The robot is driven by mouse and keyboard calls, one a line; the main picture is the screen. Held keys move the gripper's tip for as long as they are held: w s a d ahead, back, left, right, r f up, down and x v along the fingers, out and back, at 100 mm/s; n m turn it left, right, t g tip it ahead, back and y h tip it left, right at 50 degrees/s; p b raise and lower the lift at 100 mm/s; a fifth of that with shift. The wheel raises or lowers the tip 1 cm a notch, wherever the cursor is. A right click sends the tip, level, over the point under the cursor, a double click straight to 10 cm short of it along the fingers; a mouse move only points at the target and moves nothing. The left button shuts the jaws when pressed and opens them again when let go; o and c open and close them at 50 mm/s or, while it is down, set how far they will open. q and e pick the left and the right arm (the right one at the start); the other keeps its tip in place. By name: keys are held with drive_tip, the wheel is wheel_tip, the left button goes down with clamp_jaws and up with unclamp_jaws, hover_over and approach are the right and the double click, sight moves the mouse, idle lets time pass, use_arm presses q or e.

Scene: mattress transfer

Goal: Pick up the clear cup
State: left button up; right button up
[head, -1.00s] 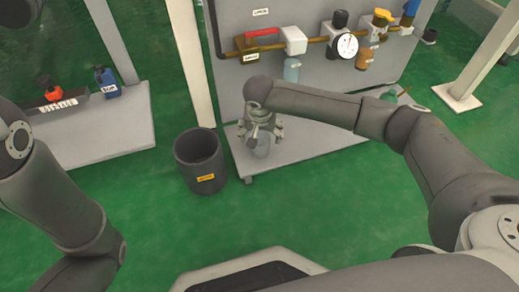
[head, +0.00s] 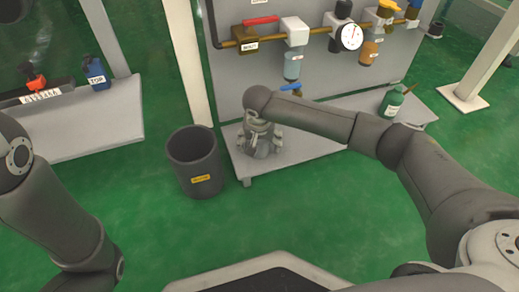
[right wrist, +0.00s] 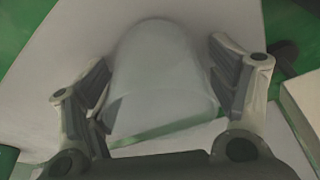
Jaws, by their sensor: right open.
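The clear cup (right wrist: 158,70) shows in the right wrist view as a translucent cup between the two fingers of my right gripper (right wrist: 160,85). The fingers stand on either side of it, open, with a small gap at least on the right side. In the head view my right gripper (head: 262,140) points down at the left end of the grey shelf (head: 300,160), and it mostly hides the cup there. My left arm is at the left edge of the head view, and its gripper is out of the picture.
A dark bin (head: 195,165) with a yellow label stands on the green floor left of the shelf. A panel with pipes and a gauge (head: 350,38) rises behind. A green bottle (head: 392,102) stands on the shelf's right part. Another bench (head: 80,125) is at left.

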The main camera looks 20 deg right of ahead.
drive_tip(key=c, duration=1.1)
drive_tip(key=shift+r, duration=0.1)
